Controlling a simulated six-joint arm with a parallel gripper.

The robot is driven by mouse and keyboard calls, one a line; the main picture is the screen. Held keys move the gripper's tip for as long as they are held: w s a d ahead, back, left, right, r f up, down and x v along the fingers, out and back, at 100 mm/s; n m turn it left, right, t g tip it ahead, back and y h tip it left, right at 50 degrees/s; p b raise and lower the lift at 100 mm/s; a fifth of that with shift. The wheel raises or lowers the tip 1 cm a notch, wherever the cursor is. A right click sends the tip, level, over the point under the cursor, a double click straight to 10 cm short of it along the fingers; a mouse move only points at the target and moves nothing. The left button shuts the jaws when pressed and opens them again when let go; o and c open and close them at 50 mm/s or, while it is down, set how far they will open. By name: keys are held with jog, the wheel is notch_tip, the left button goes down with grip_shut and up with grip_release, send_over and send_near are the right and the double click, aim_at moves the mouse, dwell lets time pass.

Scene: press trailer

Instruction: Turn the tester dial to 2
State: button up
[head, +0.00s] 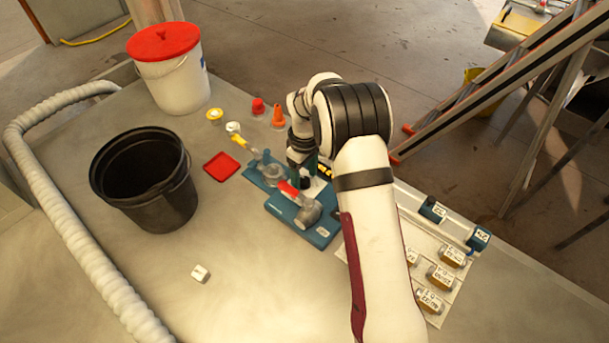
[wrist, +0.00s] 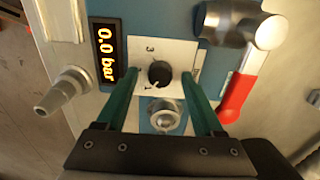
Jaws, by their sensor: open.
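The tester dial (wrist: 159,74) is a round black knob on a white plate (wrist: 176,50) in the wrist view. The numerals 3 and 1 show on the plate; 2 is not legible, and I cannot tell surely where the knob points. The tester's display (wrist: 105,53) reads 0.0 bar in yellow. My gripper (wrist: 160,76) is open, with one green finger on each side of the dial. I cannot tell whether the fingers touch it. In the head view my gripper is largely hidden behind my arm, over the blue tester area.
A metal nozzle (wrist: 62,90) sticks out on the left. A round metal fitting (wrist: 165,116) sits below the dial. A black bucket (head: 172,205) and red-lidded bucket (head: 175,85) stand left on the table.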

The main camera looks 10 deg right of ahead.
jog(key=shift+f, duration=0.15)
grip_shut()
jog(key=shift+m, duration=0.3)
jog(key=m, duration=0.5)
jog(key=shift+m, duration=0.3)
jog(key=m, duration=0.5)
jog(key=shift+m, duration=0.4)
dwell(0.4)
